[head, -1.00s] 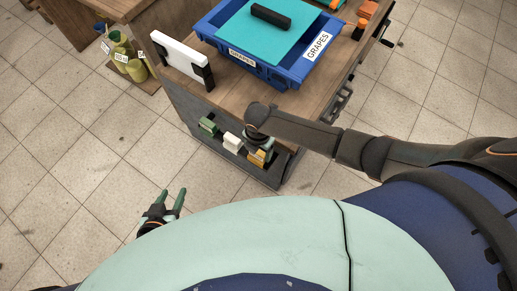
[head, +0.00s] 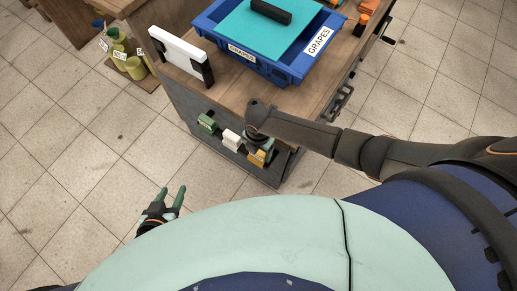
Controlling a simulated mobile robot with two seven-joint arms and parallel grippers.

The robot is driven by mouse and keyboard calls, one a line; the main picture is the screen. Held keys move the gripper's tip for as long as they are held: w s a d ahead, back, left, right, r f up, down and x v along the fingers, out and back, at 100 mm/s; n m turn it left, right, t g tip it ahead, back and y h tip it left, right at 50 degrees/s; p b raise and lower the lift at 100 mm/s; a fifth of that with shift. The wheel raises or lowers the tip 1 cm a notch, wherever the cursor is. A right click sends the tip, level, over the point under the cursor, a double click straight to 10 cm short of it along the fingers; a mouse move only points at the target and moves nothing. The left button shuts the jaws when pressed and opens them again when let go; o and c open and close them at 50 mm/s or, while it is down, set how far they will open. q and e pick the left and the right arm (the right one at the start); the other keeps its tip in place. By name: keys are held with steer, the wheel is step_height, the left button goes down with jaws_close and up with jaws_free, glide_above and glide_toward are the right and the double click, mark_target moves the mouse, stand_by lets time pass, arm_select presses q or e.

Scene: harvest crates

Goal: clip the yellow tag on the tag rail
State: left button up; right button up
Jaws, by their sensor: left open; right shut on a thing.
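The yellow tag (head: 257,157) is at the right end of a row on the dark side of the wooden bench, low at its near edge. My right gripper (head: 262,147) comes down over it and is shut on it; the wrist hides the tag's upper part and most of the fingers. A white tag (head: 231,140) and a green tag (head: 207,124) sit to its left along the dark tag rail (head: 220,133). I cannot tell whether the yellow tag touches the rail. My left gripper (head: 173,197) is open and empty over the floor, away from the bench.
A blue crate (head: 285,69) labelled GRAPES, with a teal lid (head: 262,35), stands on the bench top (head: 240,92). A white board (head: 180,55) in black holders stands at the bench's left edge. Several green-yellow containers (head: 135,68) stand at upper left. The tiled floor at left is clear.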

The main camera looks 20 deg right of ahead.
arm_select(q)
steer(key=shift+f+b, duration=0.35)
steer(key=shift+f, duration=0.1)
arm_select(e)
steer(key=shift+f, duration=0.55)
steer(key=o, duration=1.2)
arm_select(q)
steer(key=shift+s, duration=0.1)
arm_select(e)
steer(key=shift+o, duration=0.3)
arm_select(q)
steer(key=shift+s, duration=0.1)
arm_select(e)
step_height(320, 180, up, 6)
steer(key=shift+f+p, duration=0.25)
steer(key=shift+p, duration=0.8)
step_height(320, 180, up, 6)
steer(key=shift+f+p, duration=0.1)
steer(key=shift+p, duration=0.55)
arm_select(q)
steer(key=shift+s+a+r, duration=0.1)
steer(key=shift+a+r, duration=0.2)
steer(key=shift+r, duration=0.35)
steer(key=shift+s+a+r, duration=0.1)
steer(key=shift+a+r, duration=0.15)
steer(key=shift+r, duration=0.35)
arm_select(e)
steer(key=shift+r, duration=0.6)
